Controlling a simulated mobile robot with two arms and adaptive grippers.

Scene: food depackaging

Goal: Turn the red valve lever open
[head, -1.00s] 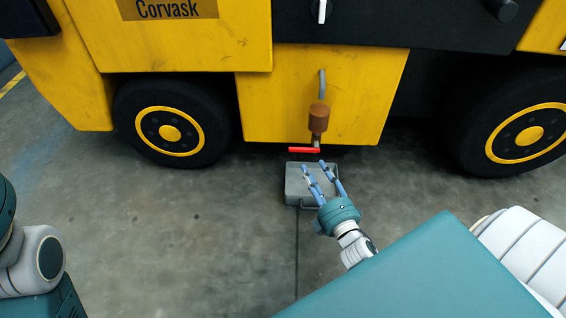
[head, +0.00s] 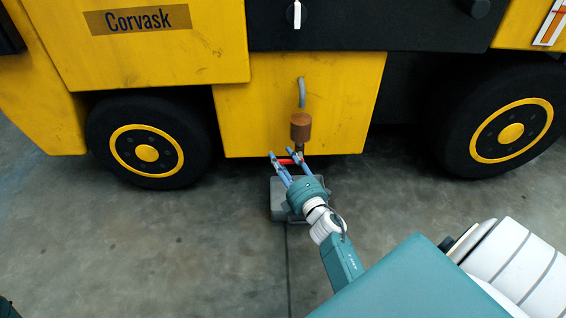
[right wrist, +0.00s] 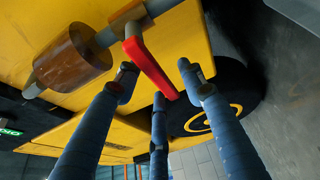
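The red valve lever (head: 288,161) sits low on the yellow machine, under a rusty brown cylinder (head: 301,126). My right gripper (head: 285,156) reaches up to it, with its blue fingers spread on either side of the lever. In the right wrist view the red lever (right wrist: 148,66) runs from a grey pipe (right wrist: 128,20) into the space between the spread fingertips (right wrist: 157,84). I cannot tell whether any finger touches it. My left gripper is out of view.
The yellow machine body (head: 240,125) stands ahead, with a black wheel at the left (head: 105,130) and another at the right (head: 455,145). A grey metal box or tray (head: 277,207) lies on the floor below the lever.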

